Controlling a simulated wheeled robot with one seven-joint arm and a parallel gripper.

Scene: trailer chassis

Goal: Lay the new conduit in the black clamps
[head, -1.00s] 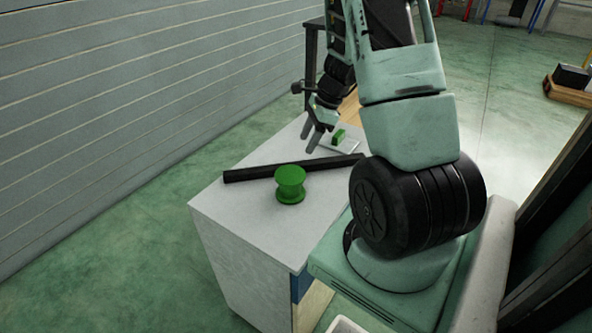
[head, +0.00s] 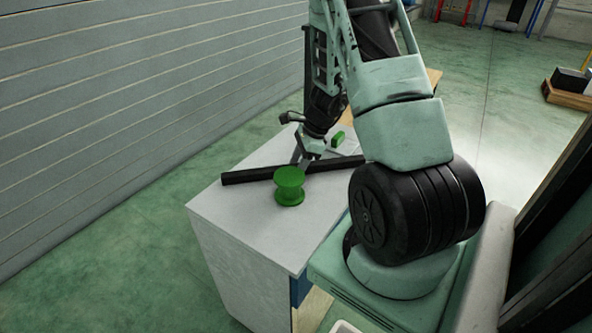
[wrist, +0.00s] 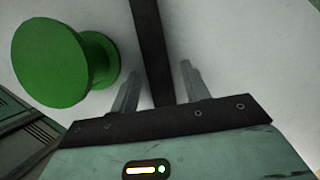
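The conduit, a long straight black bar (head: 248,176), lies across the light grey top of a cabinet. In the wrist view the bar (wrist: 151,45) runs down between my two fingers. My gripper (head: 303,160) is over the bar near its middle, pointing down; in the wrist view the gripper (wrist: 159,85) is open, with a gap showing on both sides of the bar. The fingers hide part of the bar in the head view. I cannot make out any black clamps in these frames.
A green spool (head: 290,187) stands just in front of the bar, close left of my fingers in the wrist view (wrist: 62,62). A small green block (head: 337,139) lies behind the bar. The cabinet's front left top (head: 240,220) is clear. Dark beams (head: 545,235) stand at the right.

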